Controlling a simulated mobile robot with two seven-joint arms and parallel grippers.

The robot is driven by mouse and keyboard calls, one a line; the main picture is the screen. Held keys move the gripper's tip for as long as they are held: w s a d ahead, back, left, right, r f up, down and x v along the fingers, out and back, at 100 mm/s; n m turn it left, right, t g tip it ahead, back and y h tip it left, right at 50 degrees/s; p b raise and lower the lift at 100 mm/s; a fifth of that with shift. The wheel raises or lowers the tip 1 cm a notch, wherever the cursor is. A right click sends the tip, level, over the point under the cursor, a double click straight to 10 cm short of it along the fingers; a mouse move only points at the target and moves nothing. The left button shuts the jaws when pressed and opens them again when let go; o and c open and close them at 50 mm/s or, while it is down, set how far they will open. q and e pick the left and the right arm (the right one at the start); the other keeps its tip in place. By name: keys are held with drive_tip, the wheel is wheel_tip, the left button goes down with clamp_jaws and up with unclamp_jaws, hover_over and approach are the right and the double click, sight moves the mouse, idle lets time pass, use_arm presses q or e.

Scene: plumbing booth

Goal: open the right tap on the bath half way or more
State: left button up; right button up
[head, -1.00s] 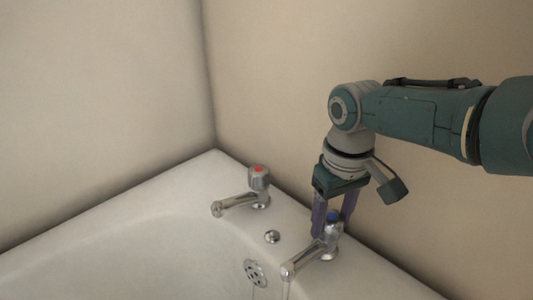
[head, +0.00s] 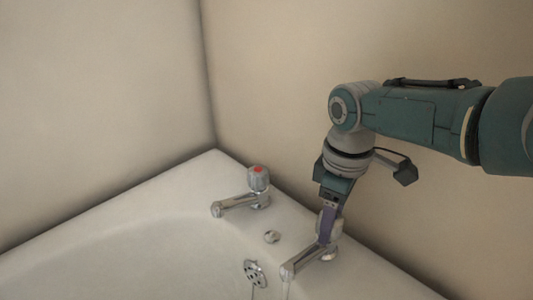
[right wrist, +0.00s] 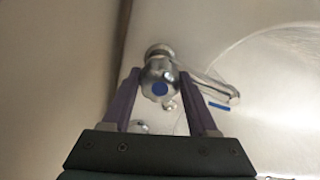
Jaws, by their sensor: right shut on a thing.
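The right tap (head: 303,262) is chrome and stands on the bath rim, its spout pointing to the lower left. A thin streak, like water, hangs below its spout. My right gripper (head: 326,228) comes down from above and is shut on this tap's knob, mostly hiding it in the head view. In the right wrist view, the knob (right wrist: 159,79), with a blue dot, sits between the two purple fingers, and the spout (right wrist: 207,88) extends to the right. The left gripper is not in view.
The left tap (head: 258,180), with a red dot, stands farther back on the rim. A small round fitting (head: 271,237) and a perforated overflow plate (head: 255,273) lie between the taps. Beige walls (head: 290,80) stand close behind the bath (head: 150,215).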

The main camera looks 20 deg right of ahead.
idle(0.3)
drive_tip(key=o, duration=1.4)
drive_tip(key=shift+r, duration=0.1)
wheel_tip(320, 180, up, 10)
drive_tip(key=p, duration=0.7)
